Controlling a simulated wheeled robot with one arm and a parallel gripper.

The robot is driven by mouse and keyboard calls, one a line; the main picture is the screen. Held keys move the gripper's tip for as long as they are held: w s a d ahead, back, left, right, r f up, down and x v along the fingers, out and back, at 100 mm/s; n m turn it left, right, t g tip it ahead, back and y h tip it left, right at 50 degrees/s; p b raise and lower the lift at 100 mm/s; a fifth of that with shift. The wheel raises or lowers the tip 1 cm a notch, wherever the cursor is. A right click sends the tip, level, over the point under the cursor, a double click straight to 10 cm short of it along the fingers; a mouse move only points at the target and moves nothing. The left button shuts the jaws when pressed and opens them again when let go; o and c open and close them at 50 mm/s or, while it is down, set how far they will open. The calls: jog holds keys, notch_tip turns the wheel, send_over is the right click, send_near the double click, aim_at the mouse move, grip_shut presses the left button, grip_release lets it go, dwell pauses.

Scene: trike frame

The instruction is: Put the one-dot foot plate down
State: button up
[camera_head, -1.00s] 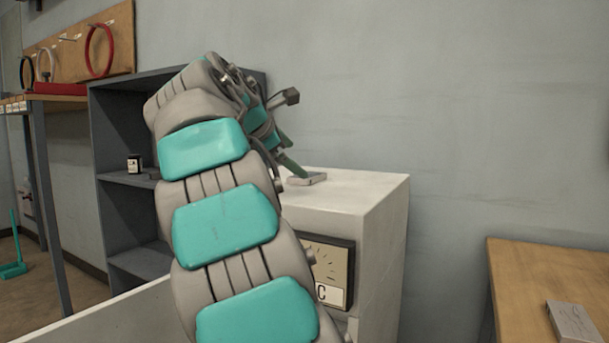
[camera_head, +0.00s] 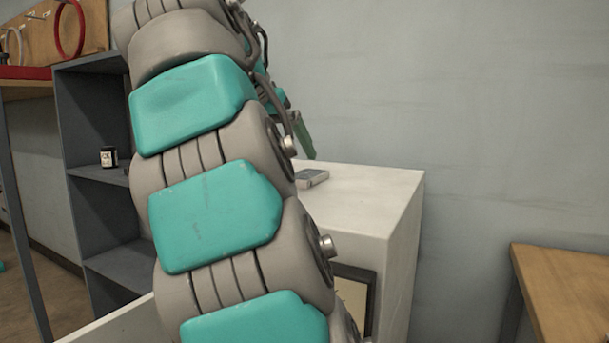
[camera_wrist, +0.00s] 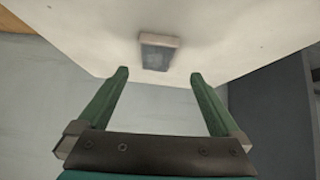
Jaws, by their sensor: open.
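The foot plate (camera_head: 312,178) is a small grey block lying flat on top of the white cabinet (camera_head: 370,190), partly hidden behind my arm. Its dot marking cannot be made out. In the wrist view the foot plate (camera_wrist: 158,52) lies on the white surface, beyond and between my fingertips, not touched by them. My gripper (camera_wrist: 160,76) is open and empty, with its two green fingers wide apart. In the head view a green finger of my gripper (camera_head: 303,135) shows just above the cabinet top, apart from the plate.
A dark grey shelf (camera_head: 100,215) with a small dark box (camera_head: 109,157) stands left of the cabinet. A wooden table (camera_head: 565,285) is at the right. The cabinet top around the plate looks clear. A wall is behind it.

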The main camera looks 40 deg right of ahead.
aim_at(306, 174)
jog(key=shift+w+d+f+m, duration=0.1)
jog(key=shift+m, duration=0.2)
jog(key=shift+x, duration=0.95)
jog(key=shift+d+f, duration=0.4)
jog(key=shift+d, duration=0.15)
jog(key=x, duration=0.4)
jog(key=shift+d, duration=0.25)
jog(key=shift+c, duration=0.2)
grip_shut()
